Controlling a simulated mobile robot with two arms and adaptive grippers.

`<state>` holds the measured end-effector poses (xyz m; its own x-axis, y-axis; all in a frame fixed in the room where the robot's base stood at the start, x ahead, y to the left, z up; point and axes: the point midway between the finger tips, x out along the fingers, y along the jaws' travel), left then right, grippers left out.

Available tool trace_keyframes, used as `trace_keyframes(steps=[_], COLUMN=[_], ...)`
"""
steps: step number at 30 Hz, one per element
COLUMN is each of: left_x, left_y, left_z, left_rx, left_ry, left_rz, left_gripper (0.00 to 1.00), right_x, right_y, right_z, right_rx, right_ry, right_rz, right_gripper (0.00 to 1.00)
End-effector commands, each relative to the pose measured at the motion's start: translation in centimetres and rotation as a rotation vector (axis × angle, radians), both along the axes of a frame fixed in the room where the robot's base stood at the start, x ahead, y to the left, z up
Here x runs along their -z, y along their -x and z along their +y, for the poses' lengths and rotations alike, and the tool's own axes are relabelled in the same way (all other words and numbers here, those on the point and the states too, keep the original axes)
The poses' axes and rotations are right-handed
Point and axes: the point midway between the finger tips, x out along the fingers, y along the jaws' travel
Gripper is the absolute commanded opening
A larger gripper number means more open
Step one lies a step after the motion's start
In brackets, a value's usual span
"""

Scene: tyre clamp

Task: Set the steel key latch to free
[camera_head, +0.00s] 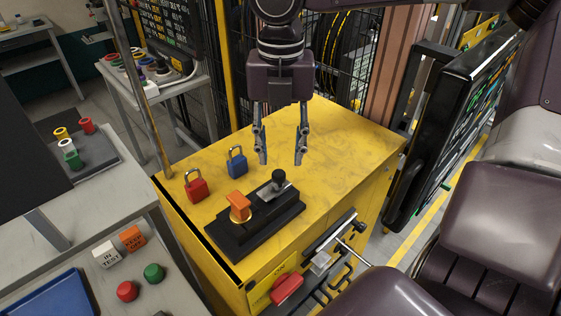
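A black base (225,249) lies on the yellow cabinet top. At its far right end is a steel piece with a black knob (278,178), which looks like the steel key latch; I cannot tell its setting. An orange key-like handle (238,203) stands in a ring on the nearer left part of the base. My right gripper (281,157) points down above the cabinet, just beyond the black knob in the picture. Its two fingers are apart with nothing between them. My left gripper is not in view.
A red padlock (196,188) and a blue padlock (237,164) stand left of the base. A steel clamp with a rod (322,261) and a red handle (286,289) are on the cabinet front. The cabinet top (345,140) is bare at right. A black panel (450,120) stands beyond.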

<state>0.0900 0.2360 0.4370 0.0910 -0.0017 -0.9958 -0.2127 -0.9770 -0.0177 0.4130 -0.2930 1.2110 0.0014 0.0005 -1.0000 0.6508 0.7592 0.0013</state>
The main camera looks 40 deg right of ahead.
Motion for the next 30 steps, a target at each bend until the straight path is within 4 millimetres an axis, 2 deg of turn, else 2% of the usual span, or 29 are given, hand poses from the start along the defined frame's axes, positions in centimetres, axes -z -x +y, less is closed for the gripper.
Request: trace_keyframes(steps=[1, 6, 12, 17, 30], left_x=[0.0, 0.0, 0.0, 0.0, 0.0], left_y=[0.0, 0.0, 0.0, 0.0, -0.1], left_z=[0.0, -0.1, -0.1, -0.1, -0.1], left_rx=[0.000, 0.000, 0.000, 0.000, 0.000], left_ry=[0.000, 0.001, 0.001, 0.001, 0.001], left_rz=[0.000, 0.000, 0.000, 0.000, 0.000], left_gripper=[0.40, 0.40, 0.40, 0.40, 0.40], right_x=[-1.4, -4.8, -7.3, -7.9, -7.9], right_y=[-0.1, -0.1, 0.0, 0.0, 0.0], right_z=[0.0, -0.1, -0.1, -0.1, -0.1], right_rx=[0.002, 0.002, 0.002, 0.000, 0.000], right_ry=[0.002, 0.001, 0.001, 0.000, 0.000], right_rz=[-0.007, -0.004, -0.002, 0.000, 0.000], right_gripper=[0.37, 0.37, 0.37, 0.37, 0.37])
